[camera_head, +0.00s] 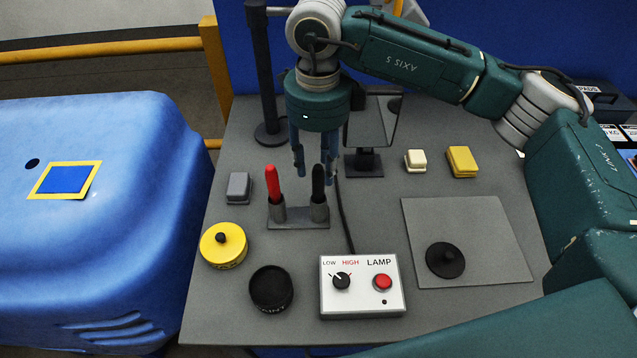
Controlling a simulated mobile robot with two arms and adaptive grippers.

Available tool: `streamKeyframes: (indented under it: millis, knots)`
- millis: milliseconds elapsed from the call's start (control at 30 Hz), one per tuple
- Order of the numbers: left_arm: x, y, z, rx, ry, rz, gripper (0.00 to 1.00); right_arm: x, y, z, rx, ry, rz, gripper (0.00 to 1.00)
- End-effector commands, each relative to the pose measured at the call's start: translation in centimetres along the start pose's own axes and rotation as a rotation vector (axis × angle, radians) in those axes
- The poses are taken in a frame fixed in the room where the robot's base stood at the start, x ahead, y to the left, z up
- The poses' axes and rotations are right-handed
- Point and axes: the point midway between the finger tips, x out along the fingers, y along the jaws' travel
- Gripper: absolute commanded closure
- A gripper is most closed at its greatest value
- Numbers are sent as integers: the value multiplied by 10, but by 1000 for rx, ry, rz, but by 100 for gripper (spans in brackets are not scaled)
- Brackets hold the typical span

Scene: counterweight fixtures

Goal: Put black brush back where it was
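The black brush (318,183) stands upright, handle up, in the right cup of a grey two-cup holder (297,222). A red-handled brush (273,184) stands in the left cup. The lower ends of both are hidden in the cups. My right gripper (316,174) points down over the holder, with its blue-grey fingers apart. In this view the black handle shows between the fingertips, with a gap on the left finger's side; I cannot tell whether the right finger touches it. My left gripper is not in view.
A lamp switch box (362,301) stands in front, its cable running back past the holder. A yellow lidded tin (223,245) and a black open pot (271,289) stand at left. A black lid (445,260) lies on a grey mat (490,225). A mirror (372,120) stands behind.

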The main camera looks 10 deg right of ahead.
Motion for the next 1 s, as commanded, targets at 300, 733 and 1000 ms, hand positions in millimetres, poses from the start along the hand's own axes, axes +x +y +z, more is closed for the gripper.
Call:
streamKeyframes:
  millis: [300,733,1000]
  knots:
    - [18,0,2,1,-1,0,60,-47,0,1,0,-1,-1,62]
    - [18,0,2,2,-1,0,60,-54,0,0,0,0,1,62]
    - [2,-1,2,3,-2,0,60,-70,0,0,0,0,1,62]
